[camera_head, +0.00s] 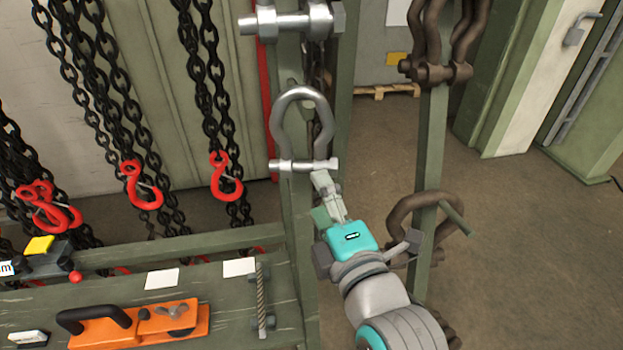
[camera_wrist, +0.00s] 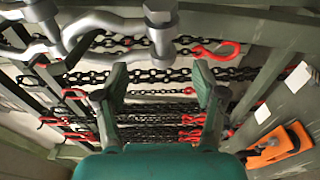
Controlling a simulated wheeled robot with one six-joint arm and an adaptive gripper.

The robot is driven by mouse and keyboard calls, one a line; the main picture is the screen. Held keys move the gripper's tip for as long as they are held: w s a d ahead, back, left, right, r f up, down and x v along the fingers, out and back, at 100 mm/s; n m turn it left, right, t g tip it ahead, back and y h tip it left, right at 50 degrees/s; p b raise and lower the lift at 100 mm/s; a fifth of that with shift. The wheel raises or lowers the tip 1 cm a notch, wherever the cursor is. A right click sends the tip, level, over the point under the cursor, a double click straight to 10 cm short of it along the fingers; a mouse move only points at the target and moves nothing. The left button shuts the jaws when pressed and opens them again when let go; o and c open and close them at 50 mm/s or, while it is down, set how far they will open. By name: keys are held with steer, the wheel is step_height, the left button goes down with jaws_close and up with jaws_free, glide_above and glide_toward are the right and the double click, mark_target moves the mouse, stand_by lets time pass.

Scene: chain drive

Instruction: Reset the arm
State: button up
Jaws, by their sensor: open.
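My gripper (camera_head: 331,200) is at the middle of the head view, just below a silver shackle (camera_head: 303,165) that hangs on a green upright post. In the wrist view my gripper (camera_wrist: 160,85) shows two fingers spread apart with nothing between them. The silver shackle also shows in the wrist view (camera_wrist: 95,22), near the top left and beyond the fingers. From the head view I cannot tell whether the fingertips touch it.
Black chains (camera_head: 205,80) with red hooks (camera_head: 225,178) hang at the left. An orange tool (camera_head: 140,326) lies on the green bench (camera_head: 235,300). A rusty shackle (camera_head: 412,215) sits on a post right of my arm. The floor (camera_head: 540,250) at the right is clear.

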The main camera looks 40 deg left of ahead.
steer(key=shift+v, duration=2.1)
steer(key=s+d+f+m+t+h, duration=0.2)
steer(key=d+f+m+t+h, duration=0.45)
steer(key=d+f+m, duration=1.3)
steer(key=s+d+f+m+g+h, duration=0.1)
steer(key=s+d+f+h, duration=0.25)
steer(key=s+d, duration=0.2)
steer(key=s+d+f+m+h, duration=0.2)
steer(key=s+d+f, duration=0.2)
steer(key=d, duration=0.3)
steer(key=s+d+m+h, duration=0.1)
steer(key=s+d+m, duration=0.1)
steer(key=s, duration=0.5)
steer(key=s+d+m+h, duration=0.2)
steer(key=s+d+m, duration=0.1)
steer(key=s+m, duration=0.2)
steer(key=s, duration=0.2)
steer(key=shift+s+d+f, duration=0.15)
steer(key=shift+s+d, duration=0.05)
steer(key=shift+s, duration=0.05)
steer(key=shift+g, duration=0.25)
